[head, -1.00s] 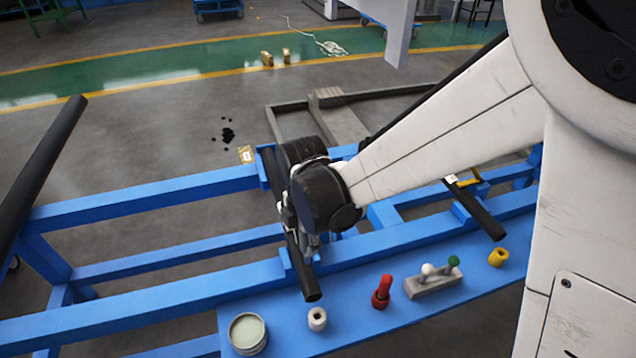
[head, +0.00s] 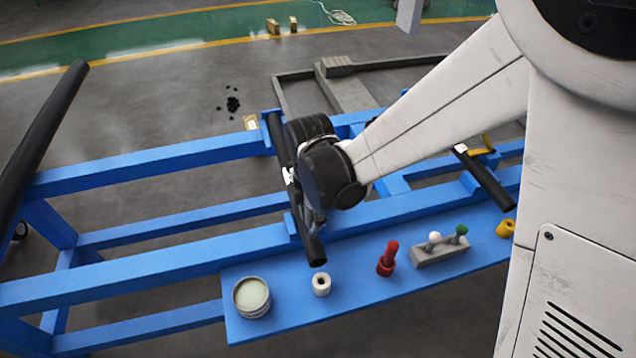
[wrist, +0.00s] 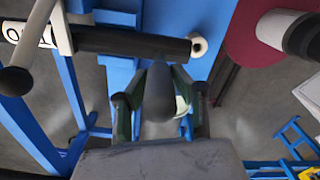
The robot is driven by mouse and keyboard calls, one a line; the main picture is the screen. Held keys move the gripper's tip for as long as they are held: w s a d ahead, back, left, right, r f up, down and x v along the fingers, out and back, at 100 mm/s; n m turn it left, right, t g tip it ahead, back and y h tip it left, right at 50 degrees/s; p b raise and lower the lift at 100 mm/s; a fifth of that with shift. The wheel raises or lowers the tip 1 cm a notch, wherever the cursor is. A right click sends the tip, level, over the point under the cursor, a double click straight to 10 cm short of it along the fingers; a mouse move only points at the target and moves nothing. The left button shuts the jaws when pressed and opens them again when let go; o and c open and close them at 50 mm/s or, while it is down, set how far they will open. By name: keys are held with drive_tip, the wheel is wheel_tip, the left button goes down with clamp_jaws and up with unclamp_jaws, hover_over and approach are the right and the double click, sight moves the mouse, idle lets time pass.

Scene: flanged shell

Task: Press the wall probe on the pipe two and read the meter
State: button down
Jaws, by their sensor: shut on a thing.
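A dark pipe (head: 308,238) lies across the blue frame at centre, and my gripper (head: 312,210) is beside it, largely hidden by my wrist. In the wrist view the fingers of my gripper (wrist: 160,108) are shut on a dark grey round-ended thing (wrist: 160,88), likely the wall probe. I cannot tell whether the held thing touches the pipe. Another dark pipe (head: 490,184) with a white band lies to the right. No meter reading is legible.
The blue shelf (head: 300,313) holds a round tin (head: 251,297), a white ring (head: 321,284), a red fitting (head: 387,259), a grey block (head: 440,252) with white and green knobs, and a yellow piece (head: 505,228).

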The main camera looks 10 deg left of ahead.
drive_tip(key=shift+f+b, duration=0.6)
drive_tip(key=shift+b, duration=0.05)
idle(2.2)
drive_tip(key=shift+r, duration=0.1)
drive_tip(key=shift+r+p, duration=2.15)
drive_tip(key=shift+r, duration=1.3)
